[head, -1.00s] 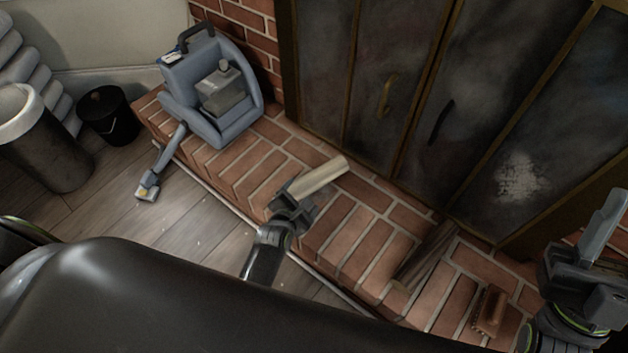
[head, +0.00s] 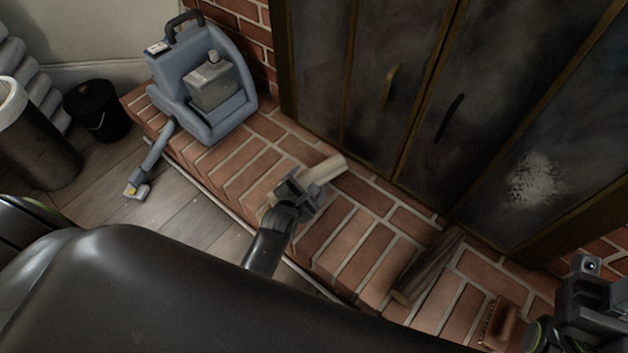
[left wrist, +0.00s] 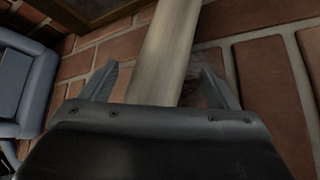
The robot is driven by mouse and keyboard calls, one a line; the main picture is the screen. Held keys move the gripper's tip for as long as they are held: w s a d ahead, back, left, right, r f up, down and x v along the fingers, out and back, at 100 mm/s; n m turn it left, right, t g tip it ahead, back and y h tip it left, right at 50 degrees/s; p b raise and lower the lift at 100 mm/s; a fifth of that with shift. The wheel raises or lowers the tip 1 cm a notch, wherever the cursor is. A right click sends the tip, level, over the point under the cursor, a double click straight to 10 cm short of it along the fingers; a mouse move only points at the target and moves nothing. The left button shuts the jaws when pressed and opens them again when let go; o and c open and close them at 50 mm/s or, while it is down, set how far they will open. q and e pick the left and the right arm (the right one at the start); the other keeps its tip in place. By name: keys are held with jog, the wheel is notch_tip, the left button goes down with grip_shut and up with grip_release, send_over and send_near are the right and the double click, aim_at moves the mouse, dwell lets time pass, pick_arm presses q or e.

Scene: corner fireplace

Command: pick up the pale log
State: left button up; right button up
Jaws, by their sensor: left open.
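The pale log (head: 325,169) lies on the brick hearth (head: 350,245) in front of the fireplace doors. My left gripper (head: 303,184) is over its near part and hides some of it. In the left wrist view the pale log (left wrist: 165,55) runs lengthwise between the two spread fingers of my left gripper (left wrist: 160,88), with a gap to each finger. The jaws are open, and the log is not clamped. My right gripper (head: 597,290) is at the right edge, partly cut off, and its jaws cannot be made out.
A darker log (head: 428,264) and a brown brush (head: 499,322) lie on the hearth to the right. A blue-grey cleaning machine (head: 205,85) stands at the hearth's left end. A black bucket (head: 97,110) is on the floor. Metal fireplace doors (head: 420,100) bound the hearth behind.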

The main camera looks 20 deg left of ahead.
pick_arm(q)
jog(key=c, duration=1.3)
jog(key=shift+w, duration=0.1)
jog(key=shift+c, duration=0.3)
jog(key=shift+r, duration=0.1)
